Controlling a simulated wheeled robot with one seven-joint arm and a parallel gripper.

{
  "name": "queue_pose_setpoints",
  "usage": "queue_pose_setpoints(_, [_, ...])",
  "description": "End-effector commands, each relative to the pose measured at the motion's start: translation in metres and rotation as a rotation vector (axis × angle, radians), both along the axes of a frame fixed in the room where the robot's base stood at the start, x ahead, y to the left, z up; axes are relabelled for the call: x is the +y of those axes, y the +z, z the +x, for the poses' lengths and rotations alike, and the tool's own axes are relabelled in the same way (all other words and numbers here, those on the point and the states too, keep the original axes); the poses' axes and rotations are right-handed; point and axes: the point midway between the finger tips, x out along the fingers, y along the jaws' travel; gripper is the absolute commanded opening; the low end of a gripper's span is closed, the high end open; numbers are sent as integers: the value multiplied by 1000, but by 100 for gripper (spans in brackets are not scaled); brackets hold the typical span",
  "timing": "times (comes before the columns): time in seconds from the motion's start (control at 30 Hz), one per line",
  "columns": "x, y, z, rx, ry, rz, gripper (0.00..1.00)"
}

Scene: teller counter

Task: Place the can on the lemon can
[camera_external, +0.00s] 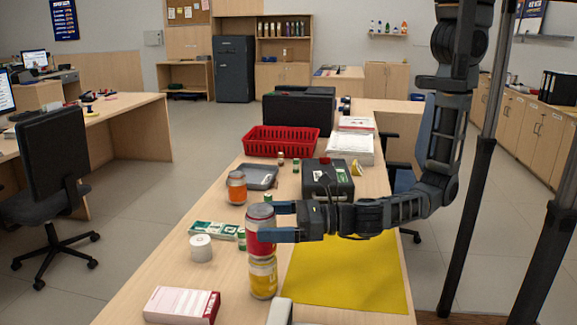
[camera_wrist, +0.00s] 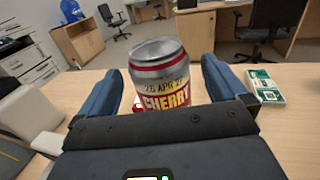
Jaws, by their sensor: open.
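In the wrist view the cherry can (camera_wrist: 162,75) is labelled CHERRY and stands between my blue fingers. My gripper (camera_external: 262,221) reaches in level from the right and is open around the cherry can. In the wrist view my gripper (camera_wrist: 161,82) shows a gap between each finger and the can. The lemon can is hidden in the wrist view, and the exact contact between the cans is hard to see.
A yellow mat (camera_external: 350,275) lies right of the cans. An orange jar (camera_external: 237,188), grey tray (camera_external: 262,174), black box (camera_external: 327,180) and red basket (camera_external: 281,141) stand farther back.

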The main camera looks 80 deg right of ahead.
Motion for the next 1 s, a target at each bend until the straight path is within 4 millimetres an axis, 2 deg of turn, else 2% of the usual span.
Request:
queue_pose_setpoints(0.03, [-3, -3, -12, 2, 0, 0, 99])
queue_pose_setpoints(0.2, [-11, -2, -45, 2, 1, 0, 99])
queue_pose_setpoints(0.4, [-17, -1, -70, 1, 1, 0, 99])
queue_pose_setpoints(0.8, [-20, 0, -78, -2, -3, -5, 99])
queue_pose_setpoints(0.9, [-36, -2, -79, -28, -27, -63, 99])
queue_pose_setpoints(0.97, [-56, -3, -82, -60, -56, -144, 99])
queue_pose_setpoints(1.0, [-73, -3, -84, -89, -82, -218, 99])
